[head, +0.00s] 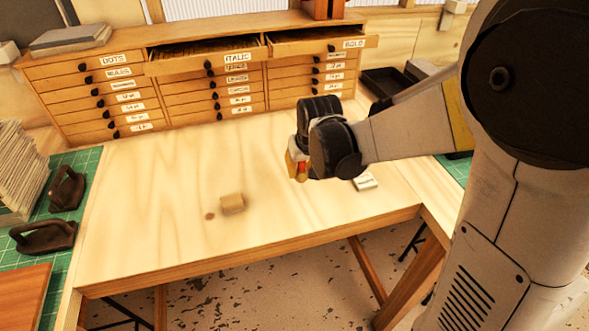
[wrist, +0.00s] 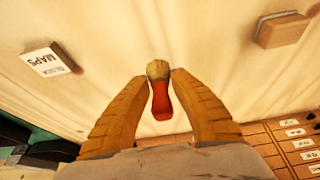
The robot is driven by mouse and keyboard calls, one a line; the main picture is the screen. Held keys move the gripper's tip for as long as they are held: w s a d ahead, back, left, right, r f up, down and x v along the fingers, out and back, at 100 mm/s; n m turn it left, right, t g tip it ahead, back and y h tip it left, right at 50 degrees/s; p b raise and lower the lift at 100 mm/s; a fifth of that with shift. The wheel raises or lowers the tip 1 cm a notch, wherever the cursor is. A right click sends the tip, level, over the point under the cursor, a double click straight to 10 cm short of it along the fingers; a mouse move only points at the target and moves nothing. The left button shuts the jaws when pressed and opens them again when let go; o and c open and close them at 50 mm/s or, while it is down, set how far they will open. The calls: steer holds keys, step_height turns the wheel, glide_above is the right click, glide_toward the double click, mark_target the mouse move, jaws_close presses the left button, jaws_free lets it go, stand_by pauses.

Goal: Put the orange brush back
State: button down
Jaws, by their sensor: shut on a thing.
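The brush (wrist: 161,100) shows in the wrist view as a small red-orange piece with a rounded tan end. It sits between the two yellow-orange fingertips of my gripper (wrist: 160,80), which is shut on it. In the head view my gripper (head: 298,165) is above the right half of the wooden table (head: 150,180), and a small red bit of the brush (head: 302,168) shows at the fingers. Most of the brush is hidden there by the gripper.
A white labelled box (head: 365,182) lies near the right edge. A drawer cabinet (head: 210,90) stands behind, its ITALIC (head: 237,58) and BOLD (head: 352,44) drawers pulled out. The left of the table is clear.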

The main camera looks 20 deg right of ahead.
mark_target(301, 180)
steer(key=shift+f+b, duration=0.8)
steer(key=shift+f, duration=1.1)
steer(key=shift+s+f, duration=0.1)
steer(key=shift+f, duration=0.15)
steer(key=c, duration=1.2)
jaws_free()
